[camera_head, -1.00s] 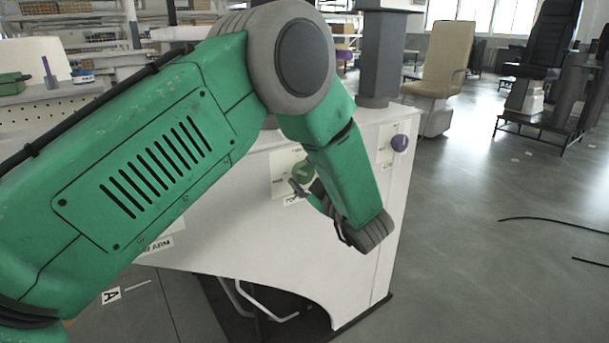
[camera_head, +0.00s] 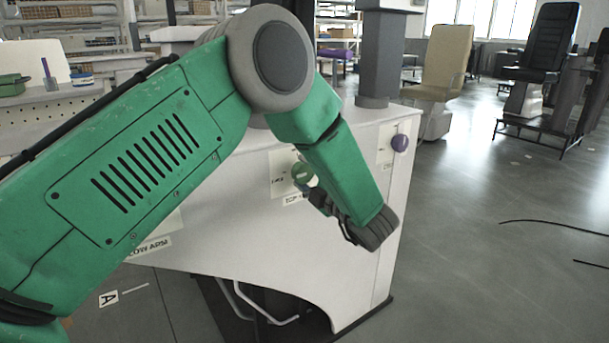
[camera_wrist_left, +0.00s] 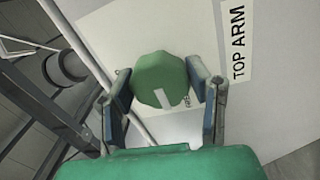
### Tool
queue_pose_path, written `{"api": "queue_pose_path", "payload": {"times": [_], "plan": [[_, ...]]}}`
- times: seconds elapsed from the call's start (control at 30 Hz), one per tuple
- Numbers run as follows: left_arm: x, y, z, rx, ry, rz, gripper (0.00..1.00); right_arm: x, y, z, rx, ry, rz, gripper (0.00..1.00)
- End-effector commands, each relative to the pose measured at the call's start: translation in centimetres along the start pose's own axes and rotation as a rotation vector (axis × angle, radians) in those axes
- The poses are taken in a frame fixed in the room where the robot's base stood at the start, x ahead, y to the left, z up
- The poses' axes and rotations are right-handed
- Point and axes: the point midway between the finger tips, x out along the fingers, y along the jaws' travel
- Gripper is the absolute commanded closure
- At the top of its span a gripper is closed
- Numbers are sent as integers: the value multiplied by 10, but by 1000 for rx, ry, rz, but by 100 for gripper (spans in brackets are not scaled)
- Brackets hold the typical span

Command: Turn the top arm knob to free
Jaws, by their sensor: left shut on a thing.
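The top arm knob is green and round with a pale pointer mark. In the left wrist view the knob (camera_wrist_left: 160,80) sits between the two fingers beside a "TOP ARM" label (camera_wrist_left: 238,45). My left gripper (camera_wrist_left: 165,92) is shut on it, a finger at each side. In the head view the knob (camera_head: 304,174) shows on the white panel (camera_head: 235,200), partly hidden by my left gripper (camera_head: 318,192). The lettering around the knob is mostly hidden or too small to read. My right gripper is out of view.
A "LOW ARM" label (camera_head: 150,249) is at lower left, partly behind my arm. A grey column (camera_head: 380,60) rises behind the panel. A beige chair (camera_head: 440,65) stands behind; open floor lies right.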

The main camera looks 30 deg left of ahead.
Motion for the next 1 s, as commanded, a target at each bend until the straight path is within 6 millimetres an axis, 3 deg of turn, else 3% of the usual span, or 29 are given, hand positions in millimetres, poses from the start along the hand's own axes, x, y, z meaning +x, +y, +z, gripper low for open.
{"api": "queue_pose_path", "payload": {"times": [0.4,0.43,0.47,0.5,0.83,1.0], "plan": [[-3,-5,2,-2,-9,-11,84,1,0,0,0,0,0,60],[-3,-5,2,-2,-9,-11,48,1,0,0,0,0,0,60],[-3,-5,2,-1,-9,-11,38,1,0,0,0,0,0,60],[-3,-5,2,-2,-8,-10,34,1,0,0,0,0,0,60],[-4,-1,0,-6,-3,-4,34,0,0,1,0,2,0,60],[-24,-1,0,-5,-6,-3,34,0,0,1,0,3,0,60]]}}
